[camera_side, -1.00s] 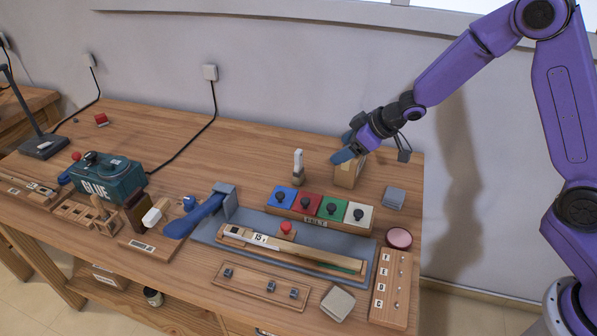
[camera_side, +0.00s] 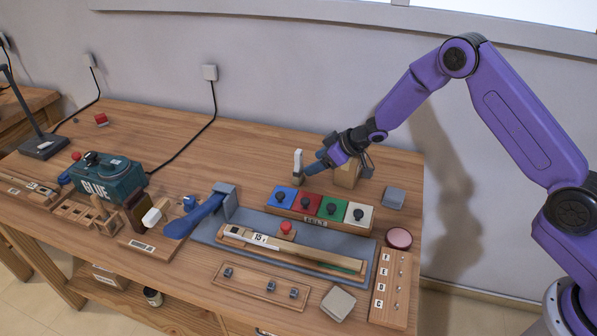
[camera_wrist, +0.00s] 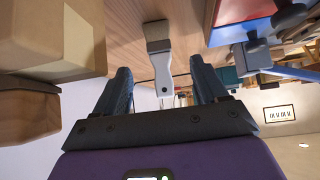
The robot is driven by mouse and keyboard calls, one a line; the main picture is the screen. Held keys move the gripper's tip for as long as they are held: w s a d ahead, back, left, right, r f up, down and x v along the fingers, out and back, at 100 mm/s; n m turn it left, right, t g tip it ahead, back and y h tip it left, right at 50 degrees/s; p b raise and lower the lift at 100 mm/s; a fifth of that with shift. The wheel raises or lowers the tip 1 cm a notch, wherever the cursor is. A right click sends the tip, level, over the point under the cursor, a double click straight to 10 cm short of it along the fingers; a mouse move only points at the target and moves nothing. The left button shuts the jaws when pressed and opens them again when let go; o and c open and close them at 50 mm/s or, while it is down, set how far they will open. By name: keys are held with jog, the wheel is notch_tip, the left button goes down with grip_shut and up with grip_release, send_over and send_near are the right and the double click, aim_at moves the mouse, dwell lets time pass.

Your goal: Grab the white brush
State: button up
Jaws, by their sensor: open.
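The white brush (camera_side: 298,161) stands upright on the bench in the side view, with its white handle up and tan bristles down. It also shows in the wrist view (camera_wrist: 160,64), where the handle lines up with the gap between my fingers. My gripper (camera_side: 309,175) is open, low and just right of the brush in the side view. In the wrist view my gripper (camera_wrist: 162,74) has one dark finger on each side of the handle, with a gap to both. I cannot tell how deep the handle sits between them.
A wooden block (camera_side: 347,174) stands close beside my gripper and fills the left of the wrist view (camera_wrist: 55,45). The box of coloured buttons (camera_side: 318,222) is in front of the brush. The bench behind and left of the brush is clear.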

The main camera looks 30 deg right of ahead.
aim_at(300, 169)
jog(key=shift+x, duration=4.2)
jog(key=shift+d, duration=0.1)
jog(key=c, duration=1.2)
